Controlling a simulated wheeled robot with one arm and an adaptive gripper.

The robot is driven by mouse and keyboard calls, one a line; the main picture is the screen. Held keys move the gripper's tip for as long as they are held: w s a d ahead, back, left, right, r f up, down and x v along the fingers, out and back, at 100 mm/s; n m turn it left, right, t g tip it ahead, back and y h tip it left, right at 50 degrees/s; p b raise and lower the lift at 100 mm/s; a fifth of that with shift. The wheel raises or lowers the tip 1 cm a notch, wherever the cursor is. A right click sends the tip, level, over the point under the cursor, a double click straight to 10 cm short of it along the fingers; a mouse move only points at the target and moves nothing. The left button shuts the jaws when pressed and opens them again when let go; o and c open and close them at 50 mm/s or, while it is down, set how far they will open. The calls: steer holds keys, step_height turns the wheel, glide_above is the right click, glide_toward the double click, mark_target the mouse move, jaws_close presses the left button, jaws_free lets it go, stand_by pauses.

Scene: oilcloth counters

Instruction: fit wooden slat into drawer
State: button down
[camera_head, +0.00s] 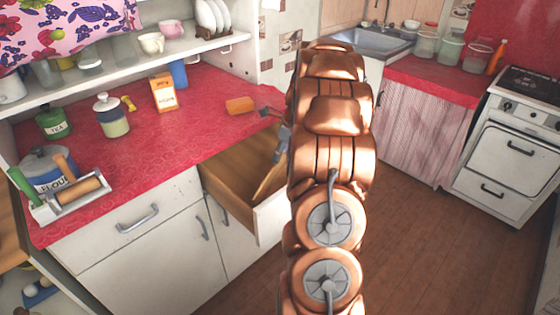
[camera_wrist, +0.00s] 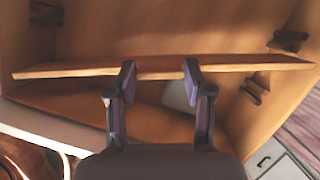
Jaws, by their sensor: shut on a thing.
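The drawer (camera_head: 228,187) is pulled out from the white counter front. It is open and its inside is bare wood. My gripper (camera_wrist: 159,72) is over the drawer and shut on the wooden slat (camera_wrist: 240,68). In the wrist view the slat lies crosswise, its ends near the two side walls. Pairs of dark cleats show on the walls, at the right (camera_wrist: 290,40) and upper left (camera_wrist: 46,13). I cannot tell whether the slat's ends sit between cleats. In the head view part of the slat (camera_head: 268,181) shows tilted beside my arm, which hides the rest.
On the red counter an orange sponge-like block (camera_head: 240,105) lies behind the drawer. An orange carton (camera_head: 163,92), jars and a rolling pin (camera_head: 80,190) stand farther left. A pale flat thing (camera_wrist: 180,96) shows below the slat. The floor at right is clear.

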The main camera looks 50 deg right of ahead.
mark_target(281, 161)
steer(key=shift+f+p, duration=0.35)
steer(key=shift+f, duration=1.95)
steer(key=shift+c, duration=2.3)
jaws_free()
steer(key=shift+f, duration=0.1)
steer(key=b+v, duration=0.2)
steer(key=v, duration=1)
